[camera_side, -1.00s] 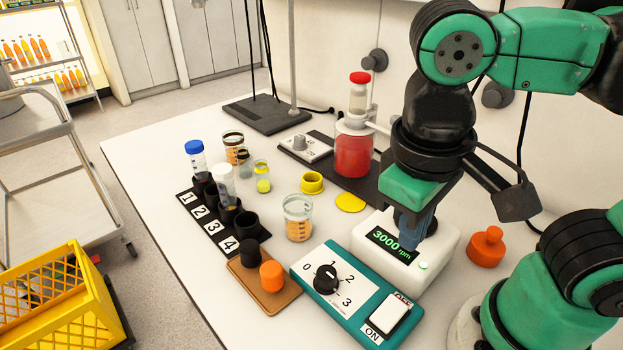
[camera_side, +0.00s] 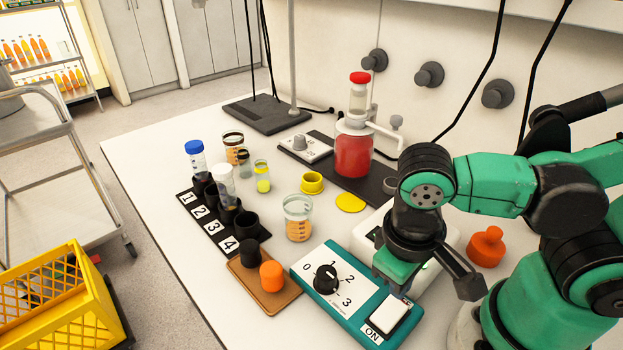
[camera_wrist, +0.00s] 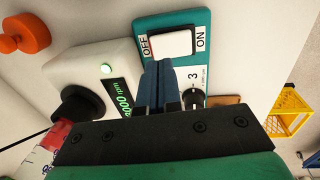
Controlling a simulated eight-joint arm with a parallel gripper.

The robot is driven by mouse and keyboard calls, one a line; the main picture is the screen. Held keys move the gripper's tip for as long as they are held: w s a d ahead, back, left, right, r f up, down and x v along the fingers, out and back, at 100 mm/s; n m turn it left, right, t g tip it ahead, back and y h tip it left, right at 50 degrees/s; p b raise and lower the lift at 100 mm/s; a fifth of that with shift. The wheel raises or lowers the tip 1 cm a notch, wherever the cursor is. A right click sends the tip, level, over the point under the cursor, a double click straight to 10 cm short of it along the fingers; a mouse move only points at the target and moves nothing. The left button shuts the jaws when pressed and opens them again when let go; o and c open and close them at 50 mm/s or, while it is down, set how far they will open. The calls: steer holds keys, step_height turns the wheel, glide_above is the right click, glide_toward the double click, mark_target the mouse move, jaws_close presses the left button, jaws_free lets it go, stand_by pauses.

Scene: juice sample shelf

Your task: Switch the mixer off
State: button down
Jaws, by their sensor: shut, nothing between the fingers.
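The teal control panel (camera_side: 335,300) has a black dial (camera_side: 325,278) marked 0 to 3 and a white rocker switch (camera_side: 388,315). The ON label shows at the switch's near end; my gripper covers the OFF label in the side view. In the wrist view the rocker (camera_wrist: 172,43) lies between OFF and ON. My gripper (camera_side: 404,292) is shut and empty, its blue fingertips (camera_wrist: 158,63) close to the rocker's OFF side; contact cannot be told.
A numbered rack (camera_side: 212,225) is further left. An orange knobbed piece (camera_side: 486,247) sits at the right.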

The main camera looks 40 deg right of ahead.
mark_target(388, 314)
steer(key=shift+d+f, duration=0.15)
steer(key=shift+f, duration=0.8)
steer(key=shift+d+f, duration=0.1)
steer(key=shift+f, duration=0.8)
steer(key=shift+f, duration=0.2)
steer(key=shift+a+r, duration=0.2)
steer(key=shift+a, duration=0.55)
steer(key=shift+r, duration=0.1)
